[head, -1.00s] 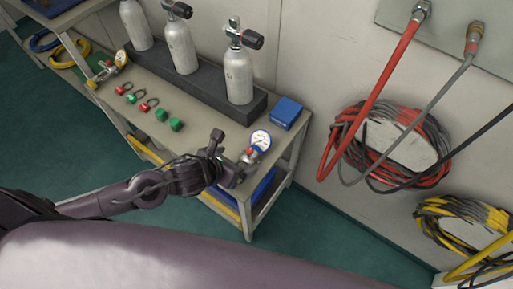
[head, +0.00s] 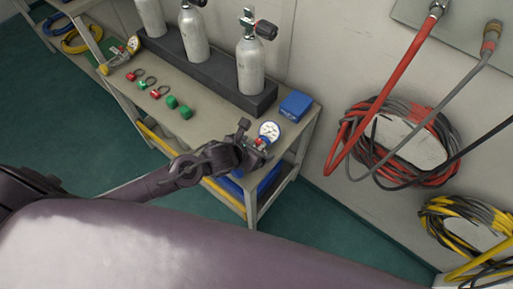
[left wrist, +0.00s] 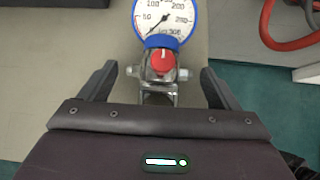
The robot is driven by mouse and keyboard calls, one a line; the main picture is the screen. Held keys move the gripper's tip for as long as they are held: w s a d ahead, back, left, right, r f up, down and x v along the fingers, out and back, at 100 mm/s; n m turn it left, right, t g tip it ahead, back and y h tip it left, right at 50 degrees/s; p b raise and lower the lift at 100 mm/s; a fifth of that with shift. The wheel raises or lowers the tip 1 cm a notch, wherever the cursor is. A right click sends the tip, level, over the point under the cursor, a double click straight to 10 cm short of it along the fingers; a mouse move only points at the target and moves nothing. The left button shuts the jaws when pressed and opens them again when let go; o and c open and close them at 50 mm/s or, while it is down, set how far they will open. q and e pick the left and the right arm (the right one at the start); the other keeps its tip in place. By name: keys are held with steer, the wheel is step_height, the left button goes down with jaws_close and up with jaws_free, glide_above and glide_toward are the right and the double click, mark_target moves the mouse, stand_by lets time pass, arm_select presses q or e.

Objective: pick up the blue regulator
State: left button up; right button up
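The blue regulator (head: 268,132) has a round white gauge with a blue rim, a red knob and a metal body. It lies at the front right end of the bench top. In the left wrist view the regulator (left wrist: 161,62) is centred, with its metal body between my fingers and its gauge beyond them. My left gripper (head: 252,145) is open around the body, with a gap on each side; it also shows in the left wrist view (left wrist: 160,85). A yellow-rimmed regulator (head: 128,50) lies at the bench's far left. My right gripper is not in view.
Grey cylinders (head: 250,66) stand in a dark rack (head: 218,75) along the back of the bench (head: 207,135). A blue box (head: 295,106) sits right of the rack. Red and green fittings (head: 171,102) lie left of the regulator. Coiled hoses (head: 350,135) hang on the right wall.

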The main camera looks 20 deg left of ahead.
arm_select(q)
steer(key=c, duration=1.2)
steer(key=shift+r, duration=0.1)
steer(key=shift+c, duration=0.4)
steer(key=shift+r, duration=0.1)
steer(key=shift+r, duration=0.6)
step_height(320, 180, up, 19)
steer(key=p, duration=0.5)
steer(key=shift+f, duration=0.2)
